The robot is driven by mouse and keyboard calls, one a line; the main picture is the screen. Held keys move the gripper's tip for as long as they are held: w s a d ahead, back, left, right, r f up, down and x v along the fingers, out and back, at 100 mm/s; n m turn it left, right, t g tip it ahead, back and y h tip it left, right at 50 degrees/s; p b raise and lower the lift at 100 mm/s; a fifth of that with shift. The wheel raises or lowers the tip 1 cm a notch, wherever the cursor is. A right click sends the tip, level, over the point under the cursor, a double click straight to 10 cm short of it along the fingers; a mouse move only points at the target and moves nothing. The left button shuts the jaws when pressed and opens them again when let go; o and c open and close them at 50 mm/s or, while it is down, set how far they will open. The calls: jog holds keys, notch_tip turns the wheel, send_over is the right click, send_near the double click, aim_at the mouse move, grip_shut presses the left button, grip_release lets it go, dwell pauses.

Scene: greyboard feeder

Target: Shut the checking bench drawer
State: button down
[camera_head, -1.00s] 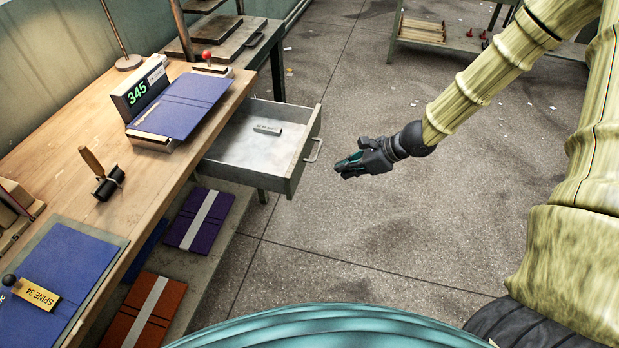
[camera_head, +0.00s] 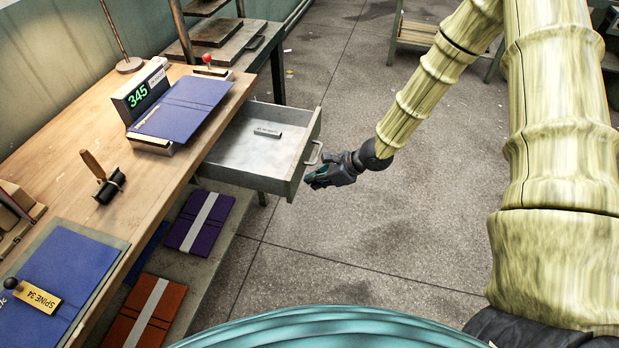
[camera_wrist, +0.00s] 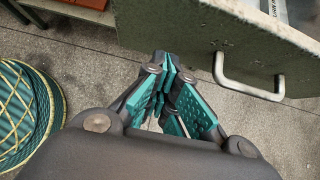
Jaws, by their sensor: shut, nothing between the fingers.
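The checking bench drawer (camera_head: 250,177) is pulled out from the wooden bench (camera_head: 75,150) and stands open. Its grey front panel carries a metal handle (camera_head: 315,153), which also shows in the wrist view (camera_wrist: 248,84). A small labelled block (camera_head: 267,133) lies inside the drawer. My gripper (camera_head: 312,179) is shut and empty, just outside the drawer front, near the handle. In the wrist view my fingertips (camera_wrist: 165,65) are beside the lower edge of the front panel, left of the handle; I cannot tell whether they touch it.
A scale (camera_head: 140,93) reading 345 bears a blue cover on the bench. A roller (camera_head: 104,180) and a brass plate marked SPINE 34 (camera_head: 37,295) are also on top. Purple (camera_head: 195,225) and brown (camera_head: 150,310) covers lie on the lower shelf.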

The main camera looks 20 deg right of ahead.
jog(key=shift+w+a, duration=0.5)
jog(key=shift+a, duration=0.15)
